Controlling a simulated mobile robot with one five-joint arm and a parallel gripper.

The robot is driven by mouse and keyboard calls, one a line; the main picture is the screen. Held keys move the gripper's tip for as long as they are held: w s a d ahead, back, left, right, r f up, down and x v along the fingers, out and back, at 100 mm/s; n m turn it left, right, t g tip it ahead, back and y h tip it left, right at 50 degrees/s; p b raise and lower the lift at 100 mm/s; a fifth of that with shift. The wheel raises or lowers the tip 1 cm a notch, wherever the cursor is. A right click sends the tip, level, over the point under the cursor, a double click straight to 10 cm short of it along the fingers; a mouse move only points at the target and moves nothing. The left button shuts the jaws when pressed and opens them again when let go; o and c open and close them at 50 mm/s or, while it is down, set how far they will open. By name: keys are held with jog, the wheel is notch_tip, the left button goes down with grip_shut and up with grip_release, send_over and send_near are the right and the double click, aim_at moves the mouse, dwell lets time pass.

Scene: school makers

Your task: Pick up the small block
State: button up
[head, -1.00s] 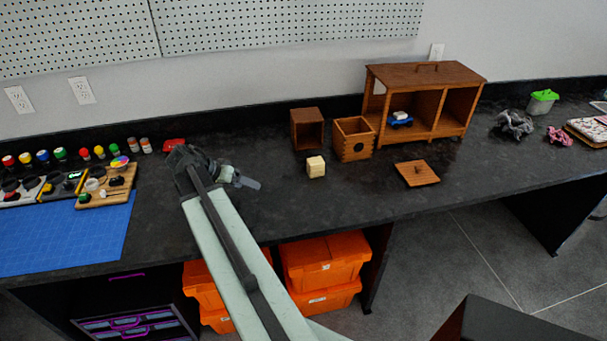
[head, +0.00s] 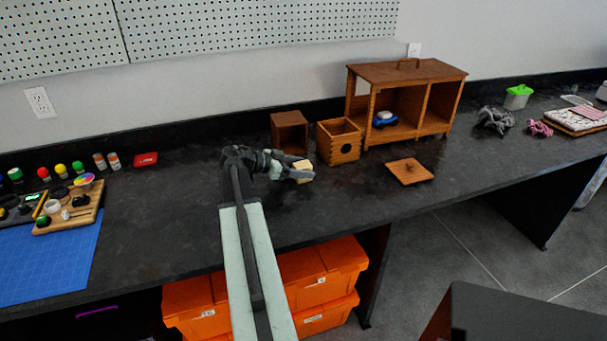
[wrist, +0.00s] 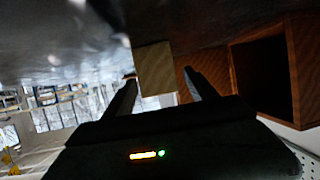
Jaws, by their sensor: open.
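The small block (head: 303,167) is a pale cream cube on the dark worktop, partly hidden behind my gripper in the head view. In the wrist view the block (wrist: 156,68) shows just beyond and between the two fingers. My gripper (head: 301,175) is open and its fingertips are right by the block. In the wrist view my gripper (wrist: 160,82) has its dark fingers apart. I cannot tell whether a finger touches the block.
An open wooden box (head: 340,140) with a round dark hole and a smaller wooden box (head: 289,132) stand just behind the block. A wooden lid (head: 410,171) lies to the right.

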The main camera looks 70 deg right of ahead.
aim_at(310, 167)
jog(key=b+x, duration=0.1)
jog(key=x, duration=0.2)
jog(key=shift+s+d, duration=0.2)
grip_shut()
jog(key=shift+r, duration=0.1)
